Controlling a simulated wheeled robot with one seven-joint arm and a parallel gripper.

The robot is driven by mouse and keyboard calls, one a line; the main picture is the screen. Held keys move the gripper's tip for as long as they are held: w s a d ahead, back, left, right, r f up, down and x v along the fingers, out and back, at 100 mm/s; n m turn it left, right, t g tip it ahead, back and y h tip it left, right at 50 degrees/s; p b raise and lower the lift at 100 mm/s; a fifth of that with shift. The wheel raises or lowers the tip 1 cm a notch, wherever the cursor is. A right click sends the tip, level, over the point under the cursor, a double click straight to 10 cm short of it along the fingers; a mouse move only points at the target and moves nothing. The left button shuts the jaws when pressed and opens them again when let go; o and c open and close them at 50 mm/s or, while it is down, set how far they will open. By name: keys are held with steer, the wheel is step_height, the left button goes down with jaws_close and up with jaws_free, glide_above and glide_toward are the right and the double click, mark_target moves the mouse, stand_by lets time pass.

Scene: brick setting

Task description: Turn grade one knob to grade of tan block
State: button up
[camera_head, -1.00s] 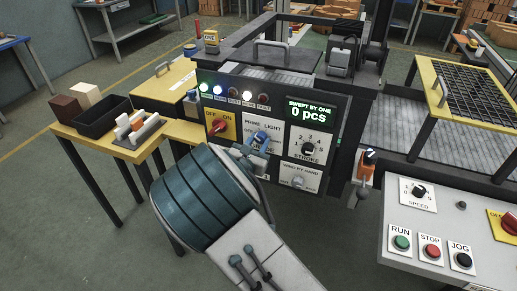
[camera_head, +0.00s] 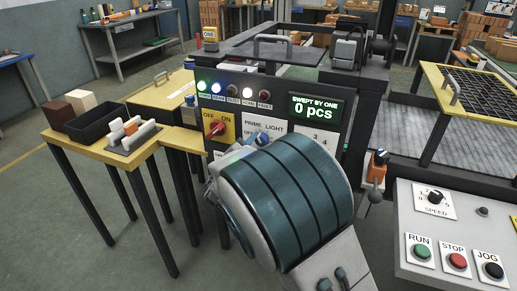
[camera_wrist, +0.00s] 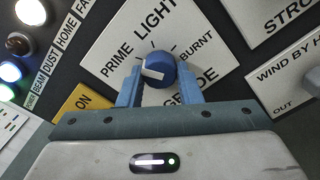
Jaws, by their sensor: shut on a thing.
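The blue grade knob (camera_wrist: 158,66) with a white pointer sits on a white plate (camera_wrist: 112,50) reading PRIME, LIGHT, BURNT and GRADE. My gripper (camera_wrist: 160,70) has its two blue fingers on either side of the knob and is shut on it. In the wrist view the pointer lies toward the left, on the PRIME side. In the head view my arm covers much of the plate and the knob is hard to tell from the fingers. A tan block (camera_head: 81,100) stands beside a dark brown block (camera_head: 61,112) on the yellow table at the left.
The panel also has a red OFF/ON switch (camera_head: 216,129), a row of lamps and a display (camera_head: 315,108) reading 0 pcs. A black tray (camera_head: 92,125) is on the yellow table. A console with RUN, STOP and JOG buttons (camera_head: 455,260) stands at the right.

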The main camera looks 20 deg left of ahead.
stand_by(0.3)
steer(key=o, duration=1)
steer(key=shift+c, duration=0.2)
steer(key=s+a, duration=0.1)
steer(key=s, duration=1.2)
steer(key=shift+s, duration=0.4)
